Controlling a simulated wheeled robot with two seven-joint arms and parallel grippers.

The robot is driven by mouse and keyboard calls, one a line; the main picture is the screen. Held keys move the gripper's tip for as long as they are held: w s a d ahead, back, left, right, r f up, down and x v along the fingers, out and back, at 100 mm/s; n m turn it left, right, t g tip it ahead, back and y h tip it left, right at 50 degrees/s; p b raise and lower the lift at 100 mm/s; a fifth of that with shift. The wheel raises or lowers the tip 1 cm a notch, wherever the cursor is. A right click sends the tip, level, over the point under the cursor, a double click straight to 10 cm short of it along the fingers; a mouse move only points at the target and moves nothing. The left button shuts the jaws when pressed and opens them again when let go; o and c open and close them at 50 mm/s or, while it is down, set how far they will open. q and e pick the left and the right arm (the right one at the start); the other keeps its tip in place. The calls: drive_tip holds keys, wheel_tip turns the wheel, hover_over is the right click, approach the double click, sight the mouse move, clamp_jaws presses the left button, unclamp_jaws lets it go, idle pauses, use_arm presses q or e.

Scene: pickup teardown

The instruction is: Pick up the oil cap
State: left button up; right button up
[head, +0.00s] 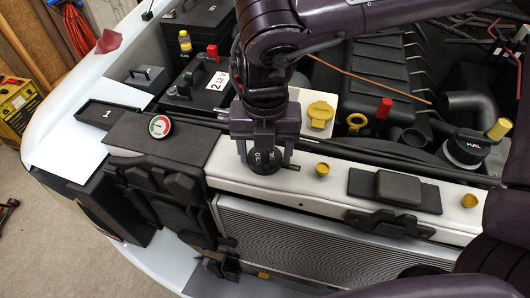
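The oil cap (266,161) is a round black cap with pale lettering. It sits on the white panel above the radiator, left of the small yellow cap. My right gripper (265,149) points down directly over it in the head view. Its two fingers are spread, one on each side of the cap, and the gripper body hides the cap's far part. A small gap seems to show beside the fingers, and I see no firm contact. My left gripper is not in view.
A small yellow cap (322,170) and a black block (394,190) stand to the right on the same panel. A gauge (159,126) is to the left. A yellow cap (320,112) stands behind.

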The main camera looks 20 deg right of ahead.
drive_tip(key=c, duration=0.5)
